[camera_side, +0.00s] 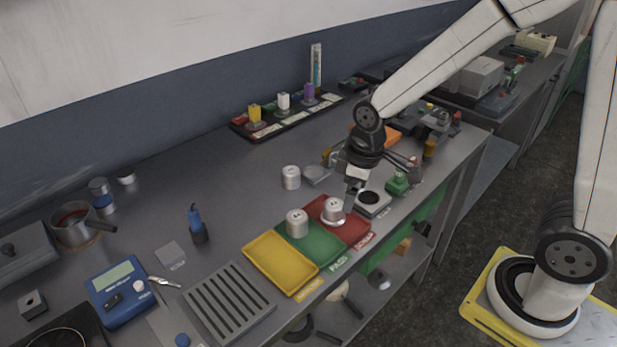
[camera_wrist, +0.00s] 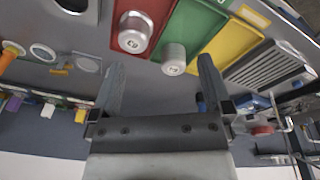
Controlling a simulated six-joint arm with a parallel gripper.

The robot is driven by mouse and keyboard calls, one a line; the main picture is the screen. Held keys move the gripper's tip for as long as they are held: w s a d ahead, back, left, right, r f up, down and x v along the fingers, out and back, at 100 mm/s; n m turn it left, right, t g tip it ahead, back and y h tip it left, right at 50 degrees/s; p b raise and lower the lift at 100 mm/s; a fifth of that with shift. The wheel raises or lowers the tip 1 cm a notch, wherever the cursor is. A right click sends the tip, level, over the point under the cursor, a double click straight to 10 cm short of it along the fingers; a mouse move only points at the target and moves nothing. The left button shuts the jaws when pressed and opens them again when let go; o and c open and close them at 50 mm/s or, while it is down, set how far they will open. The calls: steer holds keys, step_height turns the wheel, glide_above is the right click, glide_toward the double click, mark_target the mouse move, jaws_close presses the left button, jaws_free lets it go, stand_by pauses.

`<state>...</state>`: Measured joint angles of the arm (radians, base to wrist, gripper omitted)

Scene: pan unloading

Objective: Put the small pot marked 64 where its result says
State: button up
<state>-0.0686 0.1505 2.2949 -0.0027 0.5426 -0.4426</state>
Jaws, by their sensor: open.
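A small metal pot (camera_side: 333,211) stands in the red tray (camera_side: 352,231), whose front label seems to read SCRAP. It also shows in the wrist view (camera_wrist: 134,33). A second pot (camera_side: 297,223) stands at the back of the green tray (camera_side: 318,251), labelled PASS; it also shows in the wrist view (camera_wrist: 174,59). A third pot (camera_side: 291,177) stands on the bench behind. The lid numbers are too small to read surely. My gripper (camera_side: 350,199) is open and empty beside the red tray's pot, fingers pointing down; its fingers also show in the wrist view (camera_wrist: 160,68).
A yellow tray (camera_side: 281,265) lies left of the green one. A grey device with a round plate (camera_side: 371,201) and a green-bodied item (camera_side: 397,184) stand close right of my gripper. A slotted grey rack (camera_side: 228,303) is at the front. Bench behind the trays is partly free.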

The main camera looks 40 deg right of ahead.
steer(key=s+d+f+m, duration=0.1)
steer(key=s+d+m, duration=0.1)
steer(key=s+m, duration=0.3)
steer(key=shift+s+d+f+m+t, duration=0.15)
steer(key=shift+s+f+m+t, duration=0.2)
steer(key=shift+s, duration=0.3)
stand_by(0.6)
